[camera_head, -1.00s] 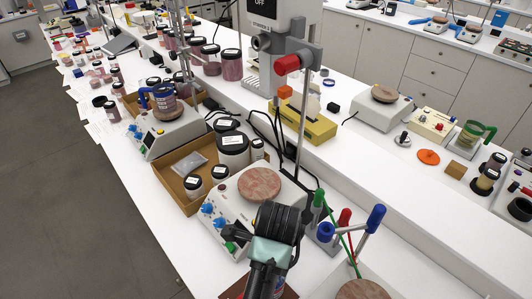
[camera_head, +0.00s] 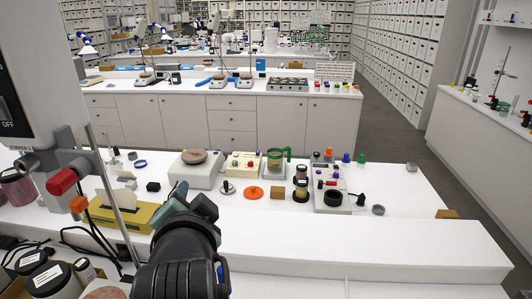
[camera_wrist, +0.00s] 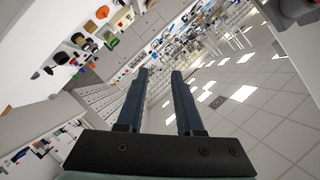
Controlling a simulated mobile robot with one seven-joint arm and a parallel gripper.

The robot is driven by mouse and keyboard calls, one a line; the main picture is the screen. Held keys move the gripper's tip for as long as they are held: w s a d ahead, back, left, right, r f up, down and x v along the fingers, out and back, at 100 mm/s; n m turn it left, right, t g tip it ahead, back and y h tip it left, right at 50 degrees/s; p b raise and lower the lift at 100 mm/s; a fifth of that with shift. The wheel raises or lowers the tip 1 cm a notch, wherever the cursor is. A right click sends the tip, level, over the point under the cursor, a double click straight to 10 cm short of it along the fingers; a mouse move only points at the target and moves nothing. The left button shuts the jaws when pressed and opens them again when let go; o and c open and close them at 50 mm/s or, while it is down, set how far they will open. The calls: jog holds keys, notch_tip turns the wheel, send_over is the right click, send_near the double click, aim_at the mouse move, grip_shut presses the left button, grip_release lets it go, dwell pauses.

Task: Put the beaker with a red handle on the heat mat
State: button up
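No beaker with a red handle can be made out in either current view. A beaker with a green handle (camera_head: 275,160) stands on the far part of the white bench in the head view. A flat orange disc (camera_head: 254,192) lies in front of it to the left; I cannot tell whether it is the heat mat. The disc also shows in the wrist view (camera_wrist: 102,12). My gripper (camera_head: 181,194) is raised over the bench in the head view, apart from these things. In the wrist view my gripper (camera_wrist: 161,73) is open, with nothing between its fingers.
A hotplate with a round top (camera_head: 195,170) stands behind my gripper. A yellow device (camera_head: 120,214) and a metal stand rod are to the left. Dark-lidded jars (camera_head: 301,190) and a grey device (camera_head: 333,192) stand right of the orange disc. The near right bench surface is clear.

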jog(key=s+d+r+n+t+h, duration=0.1)
jog(key=s+d+r+n+t, duration=0.2)
jog(key=r, duration=0.5)
jog(key=d+r+t, duration=0.3)
jog(key=d+r, duration=0.1)
jog(key=r, duration=0.4)
jog(key=s+d+r+n+t+h, duration=0.1)
jog(key=s+d+r+n+t, duration=0.1)
jog(key=s+r, duration=0.4)
jog(key=s+d+r+n+t+h, duration=0.2)
jog(key=s+d+r+t, duration=0.2)
jog(key=r, duration=0.4)
jog(key=shift+s+r+t, duration=0.4)
jog(key=shift+s+t, duration=0.2)
jog(key=shift+s, duration=0.25)
jog(key=shift+d, duration=0.1)
